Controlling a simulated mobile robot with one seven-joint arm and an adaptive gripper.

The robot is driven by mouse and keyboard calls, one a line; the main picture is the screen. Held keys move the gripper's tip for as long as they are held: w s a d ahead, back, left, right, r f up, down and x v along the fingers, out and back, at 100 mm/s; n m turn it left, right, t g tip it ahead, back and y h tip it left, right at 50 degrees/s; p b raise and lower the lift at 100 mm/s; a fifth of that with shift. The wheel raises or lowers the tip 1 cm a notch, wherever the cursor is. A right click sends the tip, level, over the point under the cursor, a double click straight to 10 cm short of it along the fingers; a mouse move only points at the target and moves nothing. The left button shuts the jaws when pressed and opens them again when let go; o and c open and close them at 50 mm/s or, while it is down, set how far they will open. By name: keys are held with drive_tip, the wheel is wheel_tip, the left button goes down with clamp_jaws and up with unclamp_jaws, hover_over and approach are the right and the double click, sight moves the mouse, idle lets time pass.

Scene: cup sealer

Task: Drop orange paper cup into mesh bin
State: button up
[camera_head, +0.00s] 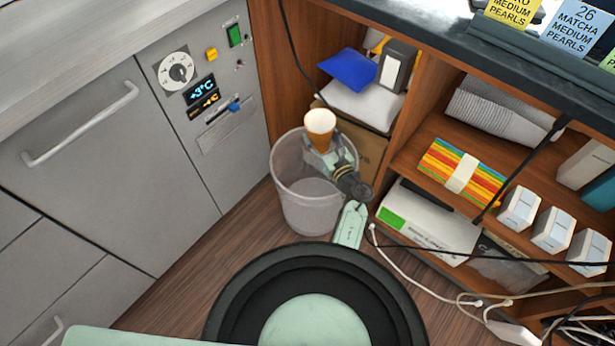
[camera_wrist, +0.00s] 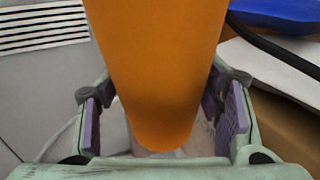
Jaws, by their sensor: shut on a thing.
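The orange paper cup (camera_head: 320,128) is between the fingers of my gripper (camera_head: 324,158), with its pale open rim up. In the wrist view the cup (camera_wrist: 163,70) fills the middle, and the purple pads of my gripper (camera_wrist: 163,115) flank it on both sides. My gripper is shut on the cup. The mesh bin (camera_head: 309,208) is a translucent grey bin standing on the floor. In the head view the cup and gripper overlap the bin's upper right rim; their exact height above it is hard to tell. Part of the bin is hidden behind my gripper and wrist.
A grey cabinet (camera_head: 75,150) with a handle and a control panel stands left of the bin. A wooden shelf unit (camera_head: 420,120) with bags, boxes and stacked goods stands close on the right. A black cable hangs behind the bin. White cables (camera_head: 420,277) lie on the floor at right.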

drive_tip(key=shift+f+b, duration=2.1)
drive_tip(key=shift+f, duration=0.85)
drive_tip(key=o, duration=1.3)
drive_tip(key=shift+s, duration=0.1)
drive_tip(key=v, duration=1.2)
drive_tip(key=shift+r, duration=0.1)
